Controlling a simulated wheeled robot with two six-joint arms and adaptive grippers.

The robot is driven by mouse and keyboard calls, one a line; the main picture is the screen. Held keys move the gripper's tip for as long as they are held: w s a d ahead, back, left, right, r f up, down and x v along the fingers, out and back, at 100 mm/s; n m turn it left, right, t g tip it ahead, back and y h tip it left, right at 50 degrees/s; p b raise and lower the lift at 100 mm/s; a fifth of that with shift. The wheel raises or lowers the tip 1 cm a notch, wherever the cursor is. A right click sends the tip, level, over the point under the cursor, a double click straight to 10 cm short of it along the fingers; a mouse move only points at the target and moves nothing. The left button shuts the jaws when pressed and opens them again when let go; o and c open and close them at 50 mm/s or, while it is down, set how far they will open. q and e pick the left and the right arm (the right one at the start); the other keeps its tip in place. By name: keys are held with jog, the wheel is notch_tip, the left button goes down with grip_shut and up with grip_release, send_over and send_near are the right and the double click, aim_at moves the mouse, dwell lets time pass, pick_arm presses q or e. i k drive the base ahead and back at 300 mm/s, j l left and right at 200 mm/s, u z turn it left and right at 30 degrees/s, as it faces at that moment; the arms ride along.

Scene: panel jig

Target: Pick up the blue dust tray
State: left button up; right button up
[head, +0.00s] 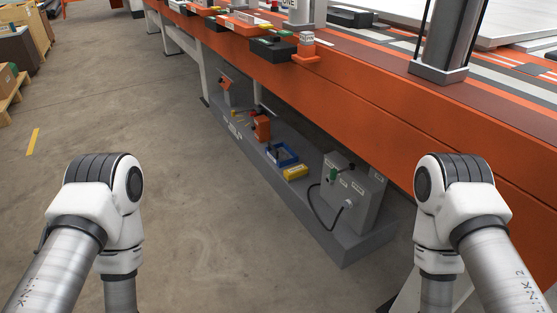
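The blue dust tray (291,151) sits on a low grey shelf (258,165) under the orange bench, near the middle of the head view. It is an open, shallow tray with a dark interior; small dark items seem to lie in or against it, too small to tell. My two white arms show at the lower left and lower right, well apart from the tray. Both grippers are outside the frame.
A yellow block (296,172) lies just right of the tray, and an orange item (262,128) stands to its left. A grey box (350,193) with a black cable stands at the shelf's near end. The orange bench (330,100) overhangs the shelf. The concrete floor (180,120) left is clear.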

aim_at(282, 155)
jog(key=i+j, duration=0.3)
jog(key=i+j+z, duration=0.45)
jog(key=j+z, duration=0.25)
jog(key=i+j+z, duration=0.15)
jog(key=j+z, duration=0.25)
jog(key=i+j+z, duration=0.1)
jog(key=j+z, duration=0.25)
jog(key=i+j+z, duration=0.15)
jog(key=j, duration=0.15)
jog(key=j+z, duration=0.1)
jog(key=j, duration=0.2)
jog(key=i+j+z, duration=0.15)
jog(key=j, duration=0.2)
